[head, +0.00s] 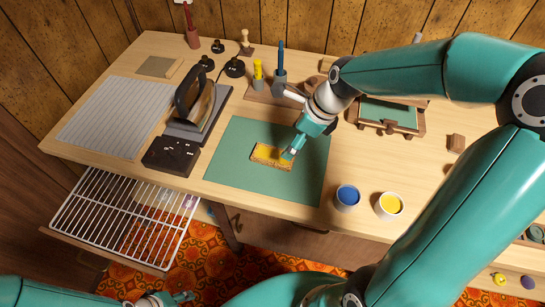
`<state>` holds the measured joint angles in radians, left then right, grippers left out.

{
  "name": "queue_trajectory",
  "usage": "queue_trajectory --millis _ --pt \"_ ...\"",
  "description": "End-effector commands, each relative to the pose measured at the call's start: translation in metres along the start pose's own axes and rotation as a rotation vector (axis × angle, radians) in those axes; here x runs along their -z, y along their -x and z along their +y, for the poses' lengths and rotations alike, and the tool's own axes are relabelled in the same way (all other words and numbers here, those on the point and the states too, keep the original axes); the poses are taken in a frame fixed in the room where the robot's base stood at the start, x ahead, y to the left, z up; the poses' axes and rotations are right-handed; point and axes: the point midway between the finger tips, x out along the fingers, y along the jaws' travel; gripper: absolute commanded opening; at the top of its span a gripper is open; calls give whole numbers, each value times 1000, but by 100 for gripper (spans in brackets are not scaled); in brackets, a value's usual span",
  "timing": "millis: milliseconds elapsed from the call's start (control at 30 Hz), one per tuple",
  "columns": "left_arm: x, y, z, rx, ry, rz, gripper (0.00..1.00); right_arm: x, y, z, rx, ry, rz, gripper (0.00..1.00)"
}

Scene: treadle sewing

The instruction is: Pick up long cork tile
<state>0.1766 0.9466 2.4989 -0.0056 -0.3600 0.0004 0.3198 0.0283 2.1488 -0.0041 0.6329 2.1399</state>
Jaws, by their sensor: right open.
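A long cork tile (268,156), brown at the edges with a yellow upper face, lies flat on the green mat (232,140) in the middle of the table. My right gripper (289,154) points down at the right end of this tile. It is open, and its fingertips are at or just above the tile's end; I cannot tell whether they touch it. My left gripper (180,298) shows only in part at the bottom edge, below the table and far from the tile. Whether its fingers are apart is unclear.
A cup of blue paint (347,197) and a cup of yellow paint (389,205) stand near the front edge, right of the mat. An iron (195,103) stands left of the mat. A wire rack (125,215) sits below left.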

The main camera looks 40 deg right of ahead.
Motion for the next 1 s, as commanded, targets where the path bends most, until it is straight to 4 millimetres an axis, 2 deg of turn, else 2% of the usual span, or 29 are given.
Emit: queue_trajectory --millis 33,100,367,633,933,967,1000 --pt "0 -2 -1 0 0 0 44 0 -10 1 -3 2 2 88" --pt "0 -3 -1 0 0 0 44 0 -18 1 -3 3 1 88" --pt "0 -4 -1 0 0 0 44 -2 -34 3 -4 5 1 88" --pt "0 -7 -3 0 0 0 44 -5 -70 7 -3 5 1 88" --pt "0 -8 -3 0 0 0 44 -6 -76 7 0 5 -1 88" --pt "0 -8 -3 0 0 0 44 -6 -76 7 -1 5 -1 86" --pt "0 -8 -3 0 0 0 44 -6 -76 7 -1 5 -1 79"
